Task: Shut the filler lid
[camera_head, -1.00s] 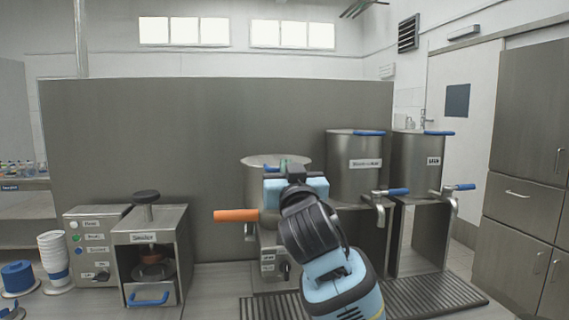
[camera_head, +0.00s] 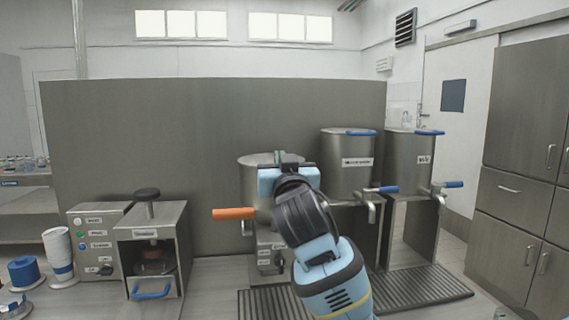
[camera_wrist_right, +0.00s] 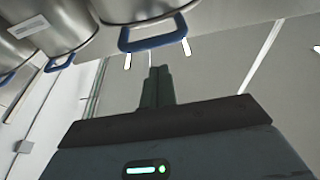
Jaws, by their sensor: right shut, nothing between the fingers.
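The filler is the metal pot (camera_head: 256,178) with the orange handle (camera_head: 234,214), at the centre of the head view. Its pale round top shows, but my right gripper and arm cover part of it, and I cannot tell how its lid stands. In the right wrist view the nearest metal pot (camera_wrist_right: 140,10) has a blue lid handle (camera_wrist_right: 155,36) beyond my fingertips. My right gripper (camera_head: 279,154) is at the filler's upper right front. Its fingers (camera_wrist_right: 157,72) are shut together and empty, apart from the blue handle. My left gripper is not in view.
Two taller metal pots (camera_head: 345,176) (camera_head: 407,166) with blue lid handles and taps stand to the right. A sealer (camera_head: 158,236), a button box (camera_head: 97,230) and a stack of white cups (camera_head: 57,248) are at the left. A grey panel (camera_head: 130,140) stands behind.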

